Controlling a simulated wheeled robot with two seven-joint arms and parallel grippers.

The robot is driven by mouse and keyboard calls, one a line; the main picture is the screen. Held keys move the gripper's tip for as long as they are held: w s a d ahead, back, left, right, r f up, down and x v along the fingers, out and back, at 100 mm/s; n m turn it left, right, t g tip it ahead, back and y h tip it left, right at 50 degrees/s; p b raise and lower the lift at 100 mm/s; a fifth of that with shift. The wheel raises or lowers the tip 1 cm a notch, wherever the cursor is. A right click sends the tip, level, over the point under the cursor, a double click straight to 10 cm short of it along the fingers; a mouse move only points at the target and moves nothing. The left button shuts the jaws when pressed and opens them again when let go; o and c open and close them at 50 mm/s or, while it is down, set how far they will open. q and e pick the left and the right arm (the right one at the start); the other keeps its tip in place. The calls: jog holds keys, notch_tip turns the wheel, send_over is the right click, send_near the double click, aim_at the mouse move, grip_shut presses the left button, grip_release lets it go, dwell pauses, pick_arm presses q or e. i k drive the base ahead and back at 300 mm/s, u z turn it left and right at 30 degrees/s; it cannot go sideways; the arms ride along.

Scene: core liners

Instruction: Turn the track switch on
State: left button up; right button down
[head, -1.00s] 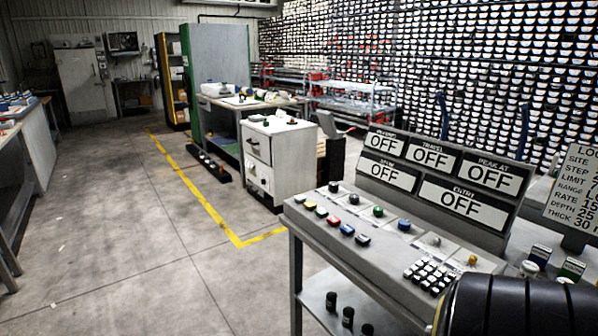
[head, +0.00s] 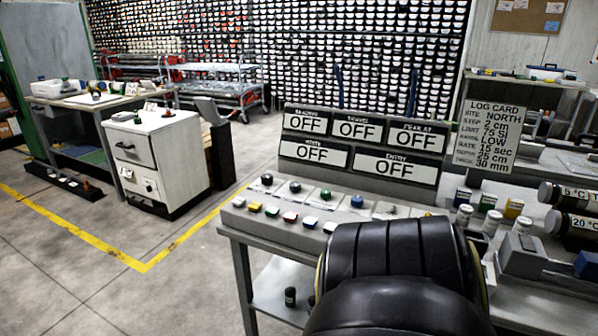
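A grey control console (head: 262,236) stands in front of me. Its sloped top carries round knobs, including a dark one (head: 267,179), a green one (head: 295,186) and a blue one (head: 357,201), with a row of coloured buttons (head: 272,211) in front. An upright panel (head: 362,147) behind them has several signs, all reading OFF; their small headings are mostly too blurred to read. I cannot tell which control is the track switch. A black rounded part, likely my own arm, hides the console's right front. Neither gripper is in view.
A log card (head: 487,133) stands right of the panel, beside small capped containers (head: 491,221) and dark labelled cylinders (head: 570,195). A white cabinet (head: 160,165) and a workbench (head: 75,118) are at left. Floor left of the console, inside and outside the yellow line, is clear.

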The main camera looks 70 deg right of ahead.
aim_at(267, 178)
jog(key=z, duration=2.1)
